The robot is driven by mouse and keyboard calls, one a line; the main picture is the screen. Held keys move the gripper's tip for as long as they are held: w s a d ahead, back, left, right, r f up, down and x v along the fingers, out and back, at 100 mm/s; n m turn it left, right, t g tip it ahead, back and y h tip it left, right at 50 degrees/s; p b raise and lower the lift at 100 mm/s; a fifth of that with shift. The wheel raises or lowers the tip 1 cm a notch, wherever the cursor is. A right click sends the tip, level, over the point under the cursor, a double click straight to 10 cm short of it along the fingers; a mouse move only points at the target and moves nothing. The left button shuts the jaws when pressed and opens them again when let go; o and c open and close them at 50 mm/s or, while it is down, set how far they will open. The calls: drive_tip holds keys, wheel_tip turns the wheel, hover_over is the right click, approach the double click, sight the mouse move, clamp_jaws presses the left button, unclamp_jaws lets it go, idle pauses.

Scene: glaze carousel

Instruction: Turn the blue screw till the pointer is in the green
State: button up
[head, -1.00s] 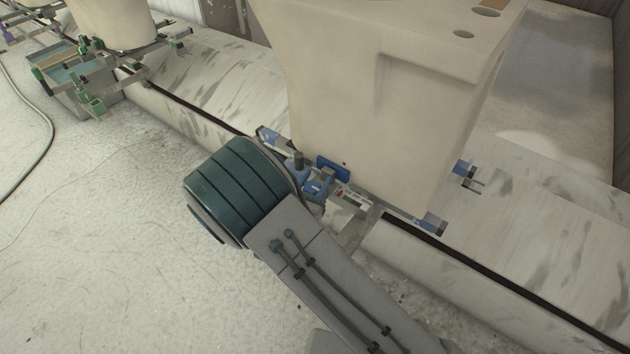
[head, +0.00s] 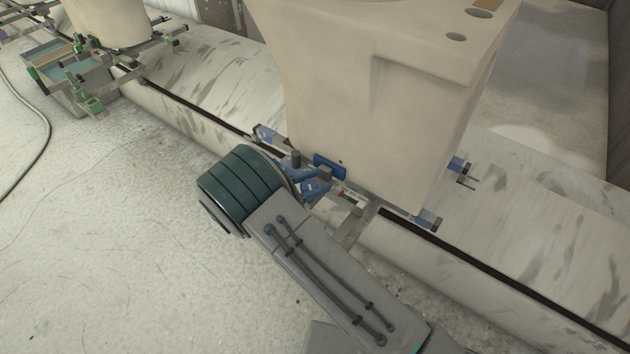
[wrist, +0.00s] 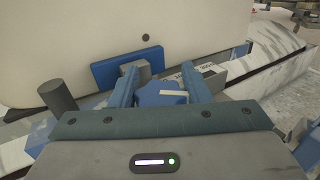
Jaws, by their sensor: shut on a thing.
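The blue screw (wrist: 160,96), with a pale mark on its face, sits between the two blue fingers of my gripper (wrist: 159,88) in the wrist view. My gripper is shut on it. In the head view my gripper (head: 312,186) is at the clamp on the near side of the big cream ware, and the screw is mostly hidden by my wrist. A small pale scale (head: 352,199) with red and green bits lies just right of the gripper. Part of a pale label strip (wrist: 205,71) shows behind the right finger. I cannot make out the pointer.
A blue pad (wrist: 128,67) is at the cream ware's wall (head: 370,110), close to my fingers. A dark grey post (wrist: 58,96) stands left of them. Another ware with green clamps (head: 90,103) is at the far left.

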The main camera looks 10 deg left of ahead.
drive_tip(key=shift+s+g+h, duration=0.1)
drive_tip(key=shift+g+h, duration=0.2)
drive_tip(key=shift+g, duration=0.1)
drive_tip(key=shift+m, duration=0.3)
drive_tip(key=o, duration=1)
drive_tip(key=p+v, duration=0.1)
drive_tip(key=v, duration=1.2)
drive_tip(key=shift+s+a+p, duration=0.25)
drive_tip(key=shift+s+p, duration=0.05)
drive_tip(key=shift+p, duration=0.05)
